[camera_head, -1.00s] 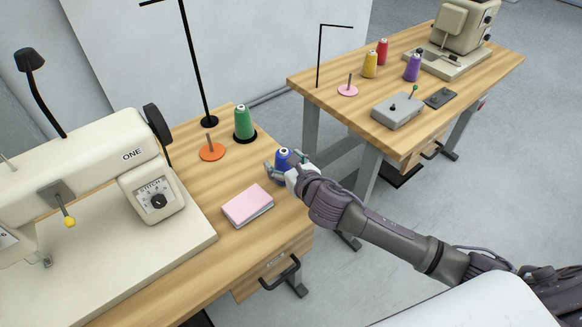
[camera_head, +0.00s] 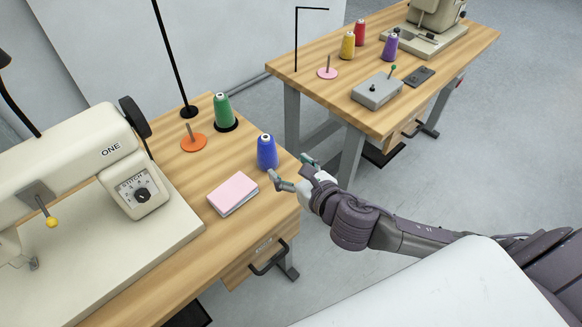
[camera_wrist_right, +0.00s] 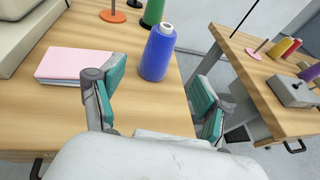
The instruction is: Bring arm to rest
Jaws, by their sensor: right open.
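The spool also shows in the right wrist view (camera_wrist_right: 158,52), between and beyond the fingertips. My left gripper is in neither view.
The near table (camera_head: 190,215) also bears a sewing machine (camera_head: 98,155), a pink pad (camera_head: 232,193), a green spool (camera_head: 223,113) and an orange spool holder (camera_head: 193,143). A second table (camera_head: 330,85) with several spools stands behind. Open floor (camera_head: 470,165) lies at right.

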